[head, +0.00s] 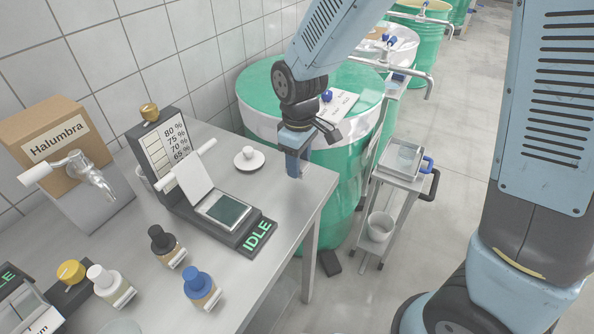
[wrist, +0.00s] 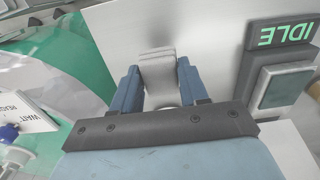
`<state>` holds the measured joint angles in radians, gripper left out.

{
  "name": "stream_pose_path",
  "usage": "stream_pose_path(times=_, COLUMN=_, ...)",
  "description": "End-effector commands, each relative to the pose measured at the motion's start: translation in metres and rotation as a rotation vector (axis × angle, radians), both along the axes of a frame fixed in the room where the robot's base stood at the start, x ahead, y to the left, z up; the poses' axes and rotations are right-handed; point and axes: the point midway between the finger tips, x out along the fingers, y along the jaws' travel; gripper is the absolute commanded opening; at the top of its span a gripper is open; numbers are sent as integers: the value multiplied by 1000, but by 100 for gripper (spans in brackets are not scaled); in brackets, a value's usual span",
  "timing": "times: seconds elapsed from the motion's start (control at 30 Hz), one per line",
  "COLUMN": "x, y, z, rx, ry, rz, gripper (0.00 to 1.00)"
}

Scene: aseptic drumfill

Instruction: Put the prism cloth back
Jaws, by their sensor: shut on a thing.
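My gripper (head: 296,168) hangs fingers-down over the right end of the steel table, near its corner. In the wrist view my gripper (wrist: 158,76) is shut on a pale grey folded cloth (wrist: 157,62), which shows between its two blue fingers. A rounded pale part shows below the cloth between the fingers; I cannot tell what it is. In the head view the cloth is hidden by the fingers. A white saucer (head: 240,165) with a small white piece on it stands on the table, left of my gripper and apart from it.
The instrument reading IDLE (head: 257,234) has its white lid raised beside a dark prism window (head: 226,210); its display also shows in the wrist view (wrist: 285,35). A green drum (head: 340,185) and trolley (head: 402,165) stand beyond the table.

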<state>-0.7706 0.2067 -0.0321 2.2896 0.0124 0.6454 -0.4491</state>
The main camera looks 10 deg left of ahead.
Motion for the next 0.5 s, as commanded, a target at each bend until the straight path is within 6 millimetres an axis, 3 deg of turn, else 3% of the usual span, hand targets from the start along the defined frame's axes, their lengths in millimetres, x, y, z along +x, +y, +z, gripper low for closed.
stream_pose_path(times=0.33, x=11, y=6, z=-16, rx=-1, ry=0, rz=-2, gripper=15)
stream_pose_path(times=0.5, x=11, y=6, z=-39, rx=-2, ry=2, rz=-1, gripper=15)
